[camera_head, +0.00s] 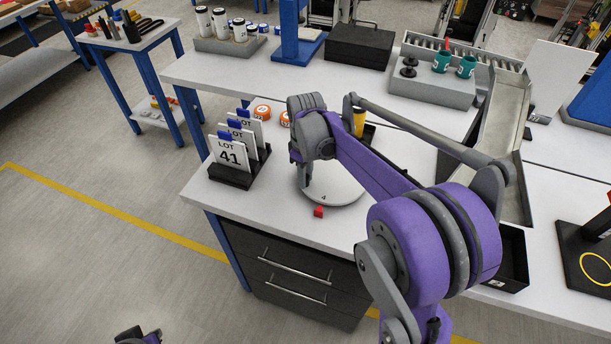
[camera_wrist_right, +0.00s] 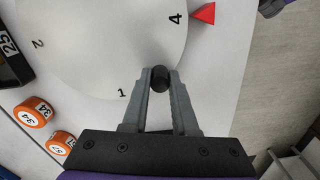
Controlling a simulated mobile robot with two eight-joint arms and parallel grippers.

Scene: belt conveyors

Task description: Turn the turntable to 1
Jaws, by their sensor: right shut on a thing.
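The turntable is a pale round disc (camera_head: 345,190) on the white worktable, with a 4 at its near edge in the head view. In the right wrist view the disc (camera_wrist_right: 90,40) shows the numbers 1, 2 and 4. A red pointer (camera_head: 318,212) lies just off the rim; in the wrist view the pointer (camera_wrist_right: 204,13) is beside the 4. My right gripper (camera_wrist_right: 160,76) is shut on a black knob (camera_wrist_right: 160,84) near the disc's rim, between the 1 and the 4. In the head view my right arm hides the gripper's fingers and part of the disc.
A black rack of LOT cards (camera_head: 231,177) stands left of the disc, with orange numbered pucks (camera_head: 262,112) behind it. A yellow cylinder (camera_head: 359,122) stands behind my arm. A metal chute (camera_head: 500,110) is to the right. The table's front left corner is clear.

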